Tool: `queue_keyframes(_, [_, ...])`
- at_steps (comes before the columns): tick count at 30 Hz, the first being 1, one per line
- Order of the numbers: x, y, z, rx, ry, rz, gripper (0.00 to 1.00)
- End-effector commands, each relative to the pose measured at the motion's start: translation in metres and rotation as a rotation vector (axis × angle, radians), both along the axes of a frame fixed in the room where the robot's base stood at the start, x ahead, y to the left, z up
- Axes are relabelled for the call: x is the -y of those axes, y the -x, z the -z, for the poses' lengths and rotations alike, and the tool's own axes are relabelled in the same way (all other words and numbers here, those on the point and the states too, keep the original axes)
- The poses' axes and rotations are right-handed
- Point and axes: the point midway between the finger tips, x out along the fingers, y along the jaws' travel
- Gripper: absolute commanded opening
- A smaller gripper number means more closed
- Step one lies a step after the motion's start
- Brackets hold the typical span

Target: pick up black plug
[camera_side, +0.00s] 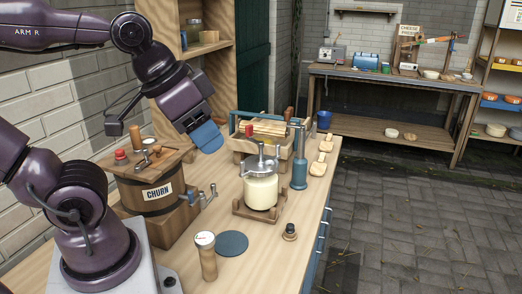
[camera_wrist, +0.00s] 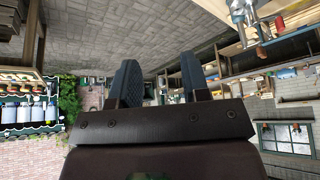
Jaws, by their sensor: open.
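A small dark plug-like piece (camera_side: 290,232) with a brownish top stands on the wooden workbench (camera_side: 262,270) near its right edge, in the side view. It is the likeliest black plug, but it is small and I cannot be sure. My gripper (camera_side: 208,137) is above the bench, between the churn and the wooden rack, well up and left of this piece. In the wrist view my gripper (camera_wrist: 160,78) has its two blue-grey fingers apart with nothing between them. The plug is not clear in the wrist view.
The wooden churn (camera_side: 155,190) stands left, its crank pointing right. A glass jar on a stand (camera_side: 261,188), a blue-grey pump (camera_side: 299,165) and a wooden rack (camera_side: 262,140) crowd the middle.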

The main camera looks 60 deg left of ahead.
Motion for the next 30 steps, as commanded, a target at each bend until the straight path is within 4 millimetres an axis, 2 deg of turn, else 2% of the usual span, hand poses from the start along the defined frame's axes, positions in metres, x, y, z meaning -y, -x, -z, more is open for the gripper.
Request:
queue_keyframes(3, [0.000, 0.000, 0.000, 0.000, 0.000, 0.000, 0.43])
queue_keyframes(5, [0.000, 0.000, 0.000, 0.000, 0.000, 0.000, 0.51])
queue_keyframes(13, [0.000, 0.000, 0.001, -0.005, 0.000, -0.001, 0.51])
queue_keyframes(17, [-0.001, -0.005, 0.015, -0.079, 0.000, -0.007, 0.51])
queue_keyframes(20, [-0.003, -0.018, 0.029, -0.171, -0.003, -0.012, 0.51])
queue_keyframes(23, [-0.008, -0.040, 0.045, -0.265, -0.025, 0.011, 0.51])
queue_keyframes(30, [-0.021, -0.101, 0.095, -0.446, -0.137, 0.279, 0.51])
